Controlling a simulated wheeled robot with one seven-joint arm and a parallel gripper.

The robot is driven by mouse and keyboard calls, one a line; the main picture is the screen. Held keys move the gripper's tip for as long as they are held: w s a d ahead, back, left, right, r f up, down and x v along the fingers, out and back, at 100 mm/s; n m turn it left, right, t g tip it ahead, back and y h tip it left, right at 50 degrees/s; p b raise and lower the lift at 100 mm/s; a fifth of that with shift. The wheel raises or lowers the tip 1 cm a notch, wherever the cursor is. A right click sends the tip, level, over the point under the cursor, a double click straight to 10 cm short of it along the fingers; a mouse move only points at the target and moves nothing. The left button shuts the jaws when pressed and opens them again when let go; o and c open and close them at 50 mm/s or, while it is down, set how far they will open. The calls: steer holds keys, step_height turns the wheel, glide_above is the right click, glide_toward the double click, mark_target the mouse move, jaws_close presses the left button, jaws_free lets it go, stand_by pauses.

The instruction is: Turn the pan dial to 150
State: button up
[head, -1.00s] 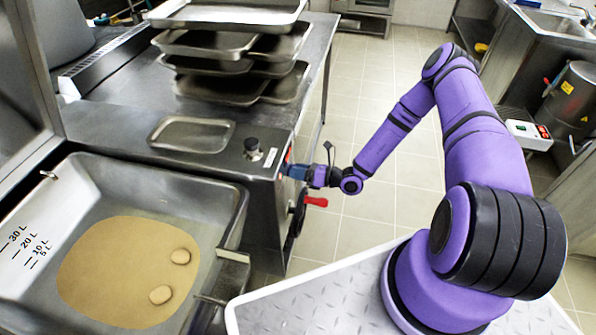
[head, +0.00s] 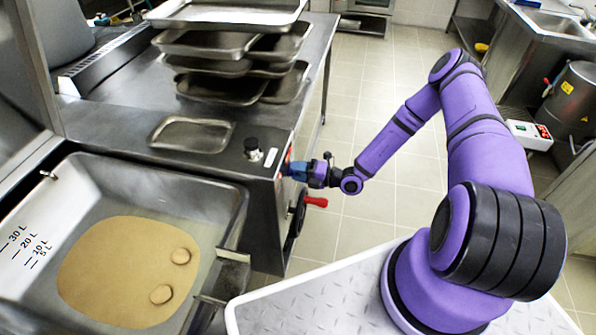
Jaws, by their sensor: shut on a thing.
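The tilting pan (head: 215,190) is at the lower left, with tan liquid (head: 110,275) and two round pale pieces in it. Litre marks show on its left wall. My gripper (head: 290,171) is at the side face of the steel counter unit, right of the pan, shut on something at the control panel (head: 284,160). The pan dial itself is hidden behind my gripper, and its scale and setting cannot be read. A black knob (head: 252,147) stands on the counter top above the panel.
A red handle (head: 316,202) with a dark wheel sits just below my gripper. Stacked metal trays (head: 235,60) stand on the counter (head: 120,115) behind. The tiled floor (head: 395,215) between is clear.

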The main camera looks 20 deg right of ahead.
steer(key=shift+m, duration=0.6)
steer(key=o, duration=0.9)
steer(key=shift+c, duration=0.2)
steer(key=shift+d, duration=0.15)
steer(key=v, duration=1)
steer(key=shift+s+d, duration=0.25)
